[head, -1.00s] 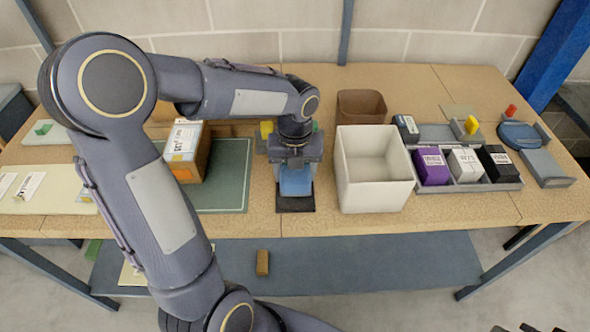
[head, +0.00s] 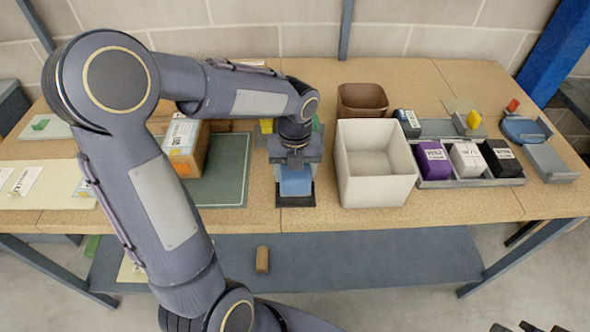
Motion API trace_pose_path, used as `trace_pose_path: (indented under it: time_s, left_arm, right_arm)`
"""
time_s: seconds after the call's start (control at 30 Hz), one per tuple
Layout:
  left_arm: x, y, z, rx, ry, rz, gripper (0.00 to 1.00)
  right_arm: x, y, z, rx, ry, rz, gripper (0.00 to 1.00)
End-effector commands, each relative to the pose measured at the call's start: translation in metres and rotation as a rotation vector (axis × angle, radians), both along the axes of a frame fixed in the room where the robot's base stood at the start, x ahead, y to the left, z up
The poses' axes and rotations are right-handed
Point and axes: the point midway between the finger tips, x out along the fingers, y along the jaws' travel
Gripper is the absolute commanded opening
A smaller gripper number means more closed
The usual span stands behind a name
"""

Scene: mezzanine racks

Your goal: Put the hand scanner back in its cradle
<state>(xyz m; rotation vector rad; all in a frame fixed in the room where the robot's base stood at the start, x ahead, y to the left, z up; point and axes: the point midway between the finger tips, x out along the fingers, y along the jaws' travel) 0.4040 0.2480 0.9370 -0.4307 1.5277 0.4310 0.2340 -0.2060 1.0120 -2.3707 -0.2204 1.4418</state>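My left gripper (head: 295,160) is over the table's middle, pointing down, just behind and above a blue block-like thing (head: 295,182). The blue thing may be the hand scanner; its shape is mostly covered by the gripper. It sits at or just above a small black base (head: 295,201), which may be the cradle. I cannot tell whether the blue thing rests in this base or is held over it. The fingertips are hidden, so their opening does not show. My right gripper is not clearly in view.
A white open bin (head: 375,190) stands close right of the gripper, with a brown bin (head: 362,100) behind it. A grey tray (head: 470,183) holds purple, white and black boxes. A carton (head: 183,148) and green mat (head: 226,180) lie left. The table's front edge is near.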

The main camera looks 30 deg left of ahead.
Motion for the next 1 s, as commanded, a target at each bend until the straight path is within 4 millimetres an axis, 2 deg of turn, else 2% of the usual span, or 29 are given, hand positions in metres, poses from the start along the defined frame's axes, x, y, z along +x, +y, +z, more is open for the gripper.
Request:
trace_pose_path:
  time_s: [0.13, 0.17, 0.33, 0.67, 0.77, 1.0]
  left_arm:
    - [0.0, 0.0, 0.0, 0.0, -0.001, 0.0, 0.31]
    - [0.0, 0.0, 0.0, 0.0, -0.001, 0.0, 0.63]
    - [0.0, 0.0, 0.0, -0.001, -0.001, 0.0, 0.85]
    - [0.0, 0.0, 0.003, 0.0, -0.001, 0.0, 0.87]
    - [0.001, 0.0, 0.014, -0.001, -0.003, 0.001, 0.87]
    - [0.001, 0.0, 0.056, -0.001, -0.004, 0.0, 0.87]
  right_arm:
    - [0.0, 0.0, 0.0, 0.0, 0.0, 0.0, 0.0]
    - [0.0, 0.0, 0.0, 0.0, 0.0, 0.0, 0.0]
    - [0.0, 0.0, 0.0, 0.0, 0.0, 0.0, 0.0]
    - [0.0, 0.0, 0.0, 0.0, 0.0, 0.0, 0.0]
    - [0.0, 0.0, 0.001, 0.0, 0.0, 0.0, 0.0]
    - [0.0, 0.0, 0.004, 0.0, 0.0, 0.0, 0.0]
